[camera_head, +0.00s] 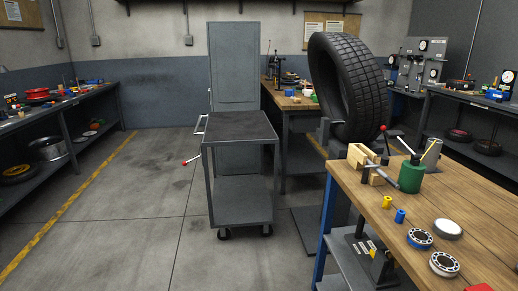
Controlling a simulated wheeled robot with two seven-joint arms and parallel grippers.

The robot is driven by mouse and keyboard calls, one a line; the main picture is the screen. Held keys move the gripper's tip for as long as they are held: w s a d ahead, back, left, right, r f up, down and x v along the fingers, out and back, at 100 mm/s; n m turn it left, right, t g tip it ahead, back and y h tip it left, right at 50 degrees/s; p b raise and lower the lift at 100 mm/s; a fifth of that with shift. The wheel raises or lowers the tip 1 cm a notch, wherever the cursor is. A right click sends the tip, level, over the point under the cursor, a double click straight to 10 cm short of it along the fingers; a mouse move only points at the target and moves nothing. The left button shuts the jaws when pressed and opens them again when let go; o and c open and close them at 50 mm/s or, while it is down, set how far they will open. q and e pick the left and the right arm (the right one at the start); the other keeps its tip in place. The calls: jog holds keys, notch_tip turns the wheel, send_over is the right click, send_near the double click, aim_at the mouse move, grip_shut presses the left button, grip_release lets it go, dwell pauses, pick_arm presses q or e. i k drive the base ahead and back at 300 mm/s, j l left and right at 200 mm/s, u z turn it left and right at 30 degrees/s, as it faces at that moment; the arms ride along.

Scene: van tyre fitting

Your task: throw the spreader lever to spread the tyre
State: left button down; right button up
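A large black tyre (347,88) stands upright and slightly tilted at the right of centre, behind the wooden bench. A grey stand part (324,130) shows at its lower left side, and its lower part is partly hidden by the bench. A dark lever with a red ball knob (383,128) rises just in front of the tyre's lower right; its base is hidden. Another thin, pale lever with a red end (185,163) sticks out left of the grey cart. I cannot tell which belongs to the spreader. Neither of my grippers is in view.
A grey cart (240,126) stands in the middle. A wooden bench (467,205) at right front holds a green cup (410,176), a wooden block (362,155) and bearings (420,238). Shelving (60,118) lines the left wall. The floor (130,220) left of the cart is clear.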

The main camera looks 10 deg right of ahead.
aim_at(383, 128)
jog(key=i, duration=1.5)
jog(key=i+z, duration=0.45)
jog(key=i+j+z, duration=0.1)
jog(key=i+z, duration=0.15)
jog(key=z, duration=0.2)
jog(key=i+j+z, duration=0.4)
jog(key=i+z, duration=0.2)
jog(key=z, duration=0.25)
jog(key=i+j+z, duration=0.1)
jog(key=z, duration=0.3)
jog(key=i+j+z, duration=0.2)
jog(key=z, duration=0.25)
jog(key=i+j+z, duration=0.2)
jog(key=z, duration=0.2)
jog(key=i+j+z, duration=0.1)
jog(key=j+z, duration=0.15)
jog(key=z, duration=0.2)
